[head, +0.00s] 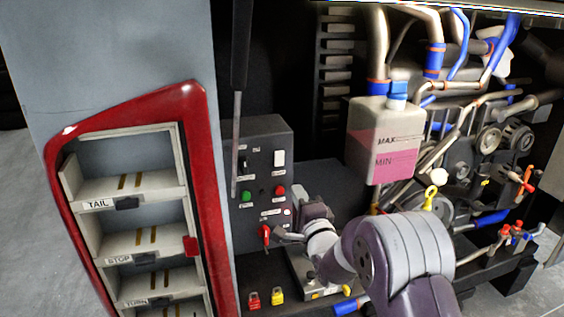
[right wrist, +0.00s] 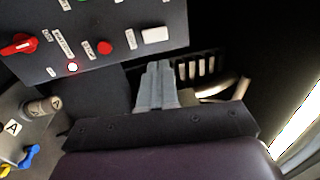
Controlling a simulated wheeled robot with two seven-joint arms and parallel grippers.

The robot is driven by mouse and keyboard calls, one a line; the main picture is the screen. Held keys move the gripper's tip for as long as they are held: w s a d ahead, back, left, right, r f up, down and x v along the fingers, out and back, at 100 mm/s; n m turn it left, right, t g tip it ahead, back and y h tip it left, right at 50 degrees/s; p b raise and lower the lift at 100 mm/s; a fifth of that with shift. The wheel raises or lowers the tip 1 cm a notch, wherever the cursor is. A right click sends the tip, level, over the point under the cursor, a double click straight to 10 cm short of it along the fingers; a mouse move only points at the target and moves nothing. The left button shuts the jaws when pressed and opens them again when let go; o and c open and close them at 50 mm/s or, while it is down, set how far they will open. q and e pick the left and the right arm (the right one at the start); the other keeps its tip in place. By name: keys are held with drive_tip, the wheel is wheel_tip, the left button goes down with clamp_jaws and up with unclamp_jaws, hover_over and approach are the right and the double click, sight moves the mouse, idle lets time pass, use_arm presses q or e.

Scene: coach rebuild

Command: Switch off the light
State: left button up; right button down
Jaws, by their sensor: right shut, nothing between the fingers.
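A dark grey control panel (head: 262,150) stands in the middle of the head view, and its lower part shows in the right wrist view (right wrist: 110,22). It carries a white rocker (head: 279,158), a black switch (head: 243,163), a green button (head: 246,196), a red button (head: 280,190) and a red rotary knob (head: 265,233). A small round white lamp (right wrist: 72,67) has a red rim. My left gripper is out of view.
A red-framed tail-lamp housing (head: 186,100) stands left of the panel. A MAX/MIN fluid tank (head: 385,125) with pink fluid hangs at the upper right, near pipes and hoses.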

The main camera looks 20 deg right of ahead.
sight(280, 155)
drive_tip(key=w+p, duration=0.2)
drive_tip(key=w, duration=0.2)
drive_tip(key=w+r+p, duration=0.1)
drive_tip(key=w+p, duration=0.1)
drive_tip(key=w, duration=0.2)
drive_tip(key=w+r+p, duration=0.1)
drive_tip(key=w+p, duration=0.1)
drive_tip(key=w, duration=0.1)
drive_tip(key=shift+w+a+r, duration=0.15)
drive_tip(key=shift+w+r, duration=0.05)
drive_tip(key=shift+w, duration=0.65)
drive_tip(key=shift+w+f, duration=0.1)
drive_tip(key=shift+w, duration=0.05)
